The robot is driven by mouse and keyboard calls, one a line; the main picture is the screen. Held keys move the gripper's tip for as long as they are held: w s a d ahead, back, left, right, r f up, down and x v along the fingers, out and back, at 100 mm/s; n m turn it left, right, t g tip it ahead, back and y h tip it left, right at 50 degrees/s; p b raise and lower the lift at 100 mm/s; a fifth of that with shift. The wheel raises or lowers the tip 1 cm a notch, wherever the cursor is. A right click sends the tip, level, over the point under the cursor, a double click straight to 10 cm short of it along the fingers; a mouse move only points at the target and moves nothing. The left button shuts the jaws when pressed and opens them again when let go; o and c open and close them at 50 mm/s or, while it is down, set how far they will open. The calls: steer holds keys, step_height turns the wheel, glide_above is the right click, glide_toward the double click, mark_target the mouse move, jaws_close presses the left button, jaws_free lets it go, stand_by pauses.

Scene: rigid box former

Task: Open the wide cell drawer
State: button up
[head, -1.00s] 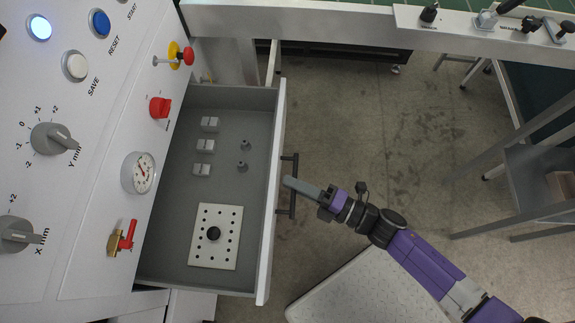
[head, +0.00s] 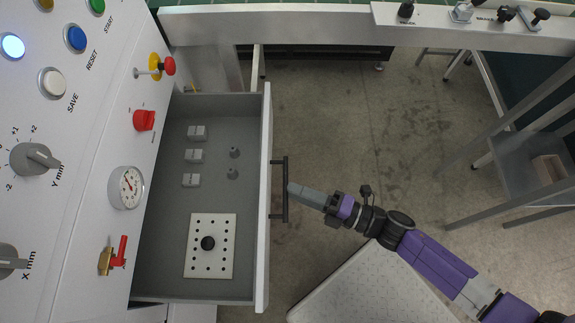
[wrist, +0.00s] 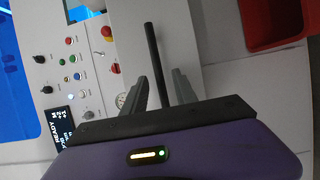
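The wide cell drawer (head: 268,235) is pulled well out from the machine in the head view, its grey inside in full sight. Its dark bar handle (head: 285,205) is on the front face. The handle also shows in the wrist view (wrist: 155,55) as a dark bar reaching between the fingers. My gripper (head: 291,190) is just right of the handle, with its tips at or barely clear of the bar. In the wrist view my gripper (wrist: 163,85) is open, with its fingers apart on either side of the bar and a gap visible on both sides.
The drawer holds a white perforated plate (head: 225,262), several light blocks (head: 194,156) and small grey pieces (head: 234,152). The control panel (head: 75,200) is at the left. A red bin (wrist: 270,25) shows in the wrist view. Floor (head: 350,130) right of the drawer is clear.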

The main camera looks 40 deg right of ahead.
steer(key=shift+v, duration=2.15)
step_height(320, 180, up, 7)
steer(key=d+m+t+h, duration=0.15)
steer(key=m+h, duration=0.25)
steer(key=m, duration=0.6)
steer(key=s+a+r+m+g+h+p, duration=0.1)
steer(key=s+r+m+h+p, duration=0.3)
steer(key=s+r+m, duration=0.6)
step_height(320, 180, up, 5)
steer(key=m+g, duration=0.1)
steer(key=m, duration=0.2)
steer(key=shift+s+a+m+h, duration=0.3)
steer(key=shift+s+m+h, duration=0.1)
